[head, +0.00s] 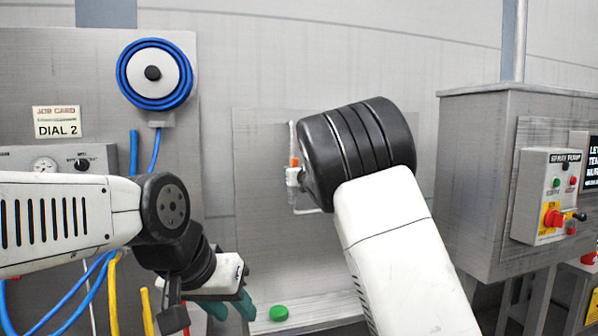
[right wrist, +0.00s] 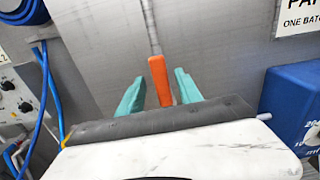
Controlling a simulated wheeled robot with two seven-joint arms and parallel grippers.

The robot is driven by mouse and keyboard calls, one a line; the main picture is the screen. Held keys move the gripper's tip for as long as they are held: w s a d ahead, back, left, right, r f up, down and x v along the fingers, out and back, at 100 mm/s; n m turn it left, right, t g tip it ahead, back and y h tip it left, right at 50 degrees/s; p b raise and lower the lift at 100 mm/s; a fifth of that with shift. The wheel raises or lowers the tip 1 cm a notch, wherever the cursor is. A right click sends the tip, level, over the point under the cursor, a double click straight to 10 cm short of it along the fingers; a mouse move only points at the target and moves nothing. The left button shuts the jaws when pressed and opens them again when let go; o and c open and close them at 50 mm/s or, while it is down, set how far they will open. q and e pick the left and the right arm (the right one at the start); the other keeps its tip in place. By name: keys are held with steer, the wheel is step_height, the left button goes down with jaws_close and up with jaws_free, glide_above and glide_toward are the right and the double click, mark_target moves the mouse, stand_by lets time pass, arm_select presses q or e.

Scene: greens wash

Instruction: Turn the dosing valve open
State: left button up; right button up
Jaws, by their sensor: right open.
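The dosing valve's orange handle (right wrist: 160,80) stands upright in the right wrist view, below a thin grey pipe. In the head view the dosing valve (head: 293,177) is a small white body with an orange part on the back panel, partly hidden by my right arm. My right gripper (right wrist: 157,88) is open, with one teal finger on each side of the handle and a gap visible on both sides. It is hidden behind my arm in the head view. My left gripper (head: 232,303) hangs low at the left, away from the valve; its opening is unclear.
A green round object (head: 278,313) lies on the ledge. A grey cabinet with a control box (head: 546,196) stands right. A blue box (right wrist: 292,105) shows at the wrist view's right.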

steer(key=v, duration=0.5)
steer(key=shift+s+d, duration=0.15)
steer(key=shift+s, duration=0.2)
steer(key=s+d+f+m+g+h, duration=0.2)
steer(key=s+d+f+m+g, duration=0.15)
steer(key=s+d+m, duration=0.45)
steer(key=s+d+f+m+g+h, duration=0.25)
steer(key=d+f+m, duration=0.25)
steer(key=d+m, duration=0.6)
steer(key=s+f+m+g, duration=0.2)
steer(key=s+m, duration=0.8)
steer(key=s, duration=0.5)
steer(key=s+d+f+m+g, duration=0.1)
steer(key=s+f+m, duration=0.3)
steer(key=s+m, duration=0.6)
steer(key=s+g, duration=0.1)
steer(key=s, duration=0.5)
steer(key=shift+s+f+m+g, duration=0.25)
steer(key=shift+s+m+g, duration=0.05)
steer(key=shift+g, duration=0.1)
steer(key=shift+y, duration=0.25)
